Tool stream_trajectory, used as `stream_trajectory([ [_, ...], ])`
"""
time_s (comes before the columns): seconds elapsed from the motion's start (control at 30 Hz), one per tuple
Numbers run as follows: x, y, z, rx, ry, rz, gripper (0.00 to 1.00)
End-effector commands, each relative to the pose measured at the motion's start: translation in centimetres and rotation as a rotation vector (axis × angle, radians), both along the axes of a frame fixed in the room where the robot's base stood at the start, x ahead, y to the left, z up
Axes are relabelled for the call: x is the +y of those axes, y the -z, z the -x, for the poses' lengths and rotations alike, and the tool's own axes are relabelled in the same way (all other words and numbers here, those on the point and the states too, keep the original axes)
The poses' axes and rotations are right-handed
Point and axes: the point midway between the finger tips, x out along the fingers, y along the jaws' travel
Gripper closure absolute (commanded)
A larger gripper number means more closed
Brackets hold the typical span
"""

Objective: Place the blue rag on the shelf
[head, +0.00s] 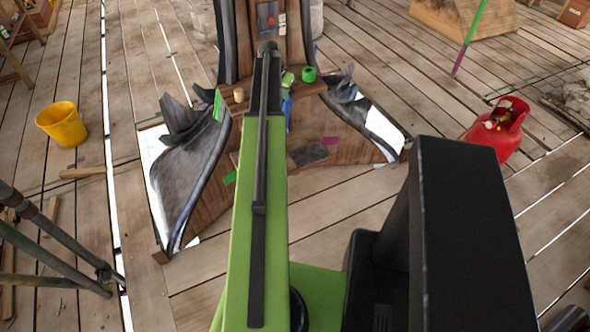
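A small blue piece (287,106), which may be the blue rag, shows just right of my arm, against the front of the wooden finial structure. My arm hides part of it, so its full shape cannot be told. A narrow wooden ledge (308,88) crosses the structure and may be the shelf. A green roll (309,74) and a small tan object (239,95) stand on it. My green and black arm reaches forward over the structure. My gripper's fingers do not show, and whether they hold anything cannot be told.
Dark curled sheets (188,165) flare from the structure's base. A yellow bucket (62,124) stands left and a red gas bottle (497,130) right. Metal poles (60,262) are at lower left. A green and purple pole (469,38) stands at upper right. Plank floor is clear between.

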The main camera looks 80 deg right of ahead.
Motion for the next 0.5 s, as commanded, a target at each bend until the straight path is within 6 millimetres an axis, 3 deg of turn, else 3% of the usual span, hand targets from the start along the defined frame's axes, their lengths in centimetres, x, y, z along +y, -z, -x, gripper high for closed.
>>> stream_trajectory([
  [0.03,-0.1,2.7,0.5,0.0,0.001,0.0,1.0],
  [0.2,-0.4,7.0,2.0,-0.001,0.002,0.0,1.0],
  [0.33,-0.6,9.6,3.0,0.0,0.001,0.0,1.0],
  [0.5,-0.7,11.2,3.7,0.0,0.001,0.0,1.0],
])
